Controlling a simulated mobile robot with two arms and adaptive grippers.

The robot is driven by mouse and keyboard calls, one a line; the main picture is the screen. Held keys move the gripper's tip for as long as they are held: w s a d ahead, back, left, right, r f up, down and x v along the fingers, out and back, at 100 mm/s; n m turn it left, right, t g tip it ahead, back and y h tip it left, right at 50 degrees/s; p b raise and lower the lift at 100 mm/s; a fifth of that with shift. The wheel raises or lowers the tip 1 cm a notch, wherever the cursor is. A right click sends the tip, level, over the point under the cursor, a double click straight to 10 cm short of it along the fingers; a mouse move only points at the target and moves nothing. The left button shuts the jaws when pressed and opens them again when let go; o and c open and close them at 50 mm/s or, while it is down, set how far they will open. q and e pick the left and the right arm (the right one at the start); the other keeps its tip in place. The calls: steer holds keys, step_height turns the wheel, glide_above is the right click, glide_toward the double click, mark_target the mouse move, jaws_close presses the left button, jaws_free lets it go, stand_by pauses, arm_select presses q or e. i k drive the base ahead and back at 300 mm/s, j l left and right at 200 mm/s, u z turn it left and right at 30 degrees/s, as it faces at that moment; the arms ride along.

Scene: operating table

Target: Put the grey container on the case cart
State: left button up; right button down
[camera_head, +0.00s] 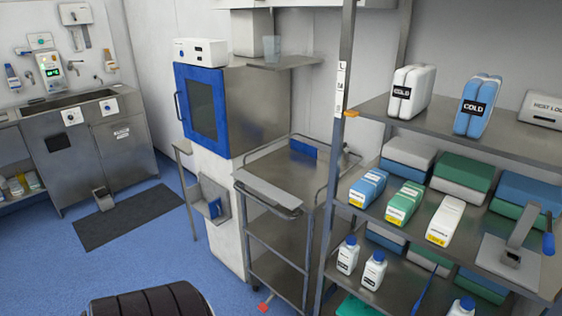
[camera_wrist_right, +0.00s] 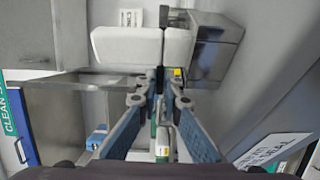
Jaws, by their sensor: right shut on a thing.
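A steel cart (camera_head: 262,163) with a raised rail stands in the middle of the head view. It looks like the case cart, but no label shows. A pale grey container (camera_head: 408,152) sits on a blue one on the middle shelf at the right. I cannot tell whether it is the task's own. In the right wrist view, my right gripper (camera_wrist_right: 165,90) is closed, its fingertips at a pale grey-white two-part block (camera_wrist_right: 125,46). The fingers hide the contact, and I cannot tell whether this block is the grey container. Neither gripper shows in the head view.
A steel shelf rack (camera_head: 400,124) with bottles, packs and boxes stands right of the cart, its post close to it. A blue-doored cabinet (camera_head: 203,103) stands behind the cart. A sink counter (camera_head: 90,145) is at the left.

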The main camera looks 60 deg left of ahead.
mark_target(308, 170)
steer(key=k+j+u, duration=0.1)
steer(key=j, duration=0.9)
steer(key=k+j+u, duration=0.1)
steer(key=j, duration=0.9)
steer(key=k+j+u, duration=0.1)
steer(key=k+j, duration=0.15)
steer(key=j, duration=0.8)
steer(key=j+u, duration=0.1)
steer(key=j, duration=0.95)
